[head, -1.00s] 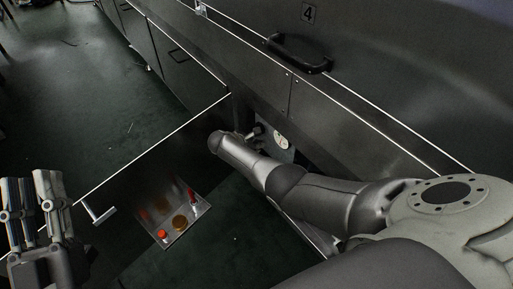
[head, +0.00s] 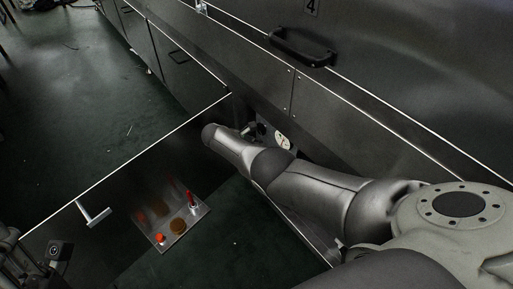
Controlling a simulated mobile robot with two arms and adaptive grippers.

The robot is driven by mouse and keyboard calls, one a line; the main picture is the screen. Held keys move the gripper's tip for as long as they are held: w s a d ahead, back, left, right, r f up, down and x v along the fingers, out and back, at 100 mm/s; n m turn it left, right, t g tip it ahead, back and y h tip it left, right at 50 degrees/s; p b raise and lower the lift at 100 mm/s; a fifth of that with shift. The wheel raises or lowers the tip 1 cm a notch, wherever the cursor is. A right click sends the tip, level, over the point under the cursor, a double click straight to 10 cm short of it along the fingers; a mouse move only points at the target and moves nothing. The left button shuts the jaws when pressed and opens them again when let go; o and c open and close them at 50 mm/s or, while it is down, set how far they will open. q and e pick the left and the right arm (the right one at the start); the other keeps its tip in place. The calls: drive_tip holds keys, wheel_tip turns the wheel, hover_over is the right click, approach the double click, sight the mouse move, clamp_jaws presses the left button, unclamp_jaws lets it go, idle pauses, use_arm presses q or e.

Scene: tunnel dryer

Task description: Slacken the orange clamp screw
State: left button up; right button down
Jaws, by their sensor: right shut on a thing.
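My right arm reaches in from the right to a dark recess under the machine's panel. My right gripper (head: 250,130) is small and partly hidden at the far end of this arm, beside a round white gauge (head: 283,140). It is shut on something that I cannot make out. No orange clamp screw shows clearly at the gripper. A small orange-red knob (head: 160,238) is on a metal plate (head: 172,244) low in the view; I cannot tell if it is the clamp screw. My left gripper (head: 45,262) shows only in part at the lower left edge.
The plate also bears a red upright piece (head: 190,197) and a brownish disc (head: 179,227). A shiny panel with a T-shaped handle (head: 94,214) stands behind it. A black bar handle (head: 300,47) sticks out above. Dark green floor (head: 75,110) is open at the left.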

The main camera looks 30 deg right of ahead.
drive_tip(key=c, duration=1.6)
unclamp_jaws()
drive_tip(key=shift+a+r, duration=0.1)
drive_tip(key=v, duration=1.1)
drive_tip(key=shift+a+r, duration=0.25)
drive_tip(key=shift+s+f, duration=0.1)
